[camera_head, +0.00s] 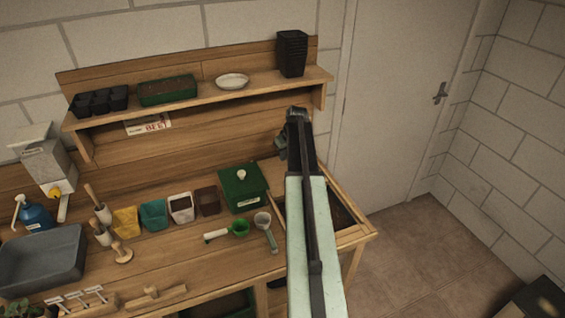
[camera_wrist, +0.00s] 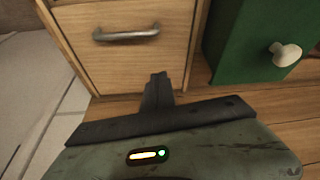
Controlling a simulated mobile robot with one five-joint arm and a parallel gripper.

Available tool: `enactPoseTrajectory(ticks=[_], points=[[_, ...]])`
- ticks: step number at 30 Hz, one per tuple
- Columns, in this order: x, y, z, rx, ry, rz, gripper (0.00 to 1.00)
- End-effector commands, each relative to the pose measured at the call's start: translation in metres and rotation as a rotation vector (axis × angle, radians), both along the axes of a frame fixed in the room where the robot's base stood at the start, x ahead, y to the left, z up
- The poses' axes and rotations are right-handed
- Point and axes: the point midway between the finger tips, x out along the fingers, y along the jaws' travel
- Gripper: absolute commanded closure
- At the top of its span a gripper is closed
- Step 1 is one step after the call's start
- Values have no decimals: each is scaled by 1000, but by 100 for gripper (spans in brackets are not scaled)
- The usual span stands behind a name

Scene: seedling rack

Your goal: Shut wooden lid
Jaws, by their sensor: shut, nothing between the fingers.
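A wooden panel with a metal handle (camera_wrist: 127,34) fills the upper left of the wrist view. It looks like the wooden lid, but I cannot tell its angle. My gripper (camera_wrist: 157,80) is shut and empty, its tips in front of the panel below the handle; contact is unclear. In the head view my gripper (camera_head: 297,116) is raised over the right end of the bench, near the shelf. Below it, a wood-framed bin (camera_head: 352,236) with a dark inside stands open at the bench's right end. My arm hides part of it, and the lid is not clear in the head view.
A green box (camera_head: 243,190) with a white knob stands left of the bin; it also shows in the wrist view (camera_wrist: 238,45). The shelf (camera_head: 205,95) is above.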

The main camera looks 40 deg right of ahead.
Motion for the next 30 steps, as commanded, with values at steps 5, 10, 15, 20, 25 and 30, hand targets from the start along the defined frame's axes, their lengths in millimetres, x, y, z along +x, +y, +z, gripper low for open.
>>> enactPoseTrajectory(ticks=[5, 10, 15, 20, 25, 30], points=[[12, -2, -40, 0, 0, 1, 100], [25, -5, -75, -1, 0, 2, 100], [11, 0, -87, 0, 0, -1, 100], [-7, 3, -89, 0, 0, 1, 100], [-9, 3, -89, 0, 0, 2, 100], [-9, 7, -89, 0, 0, 3, 100]])
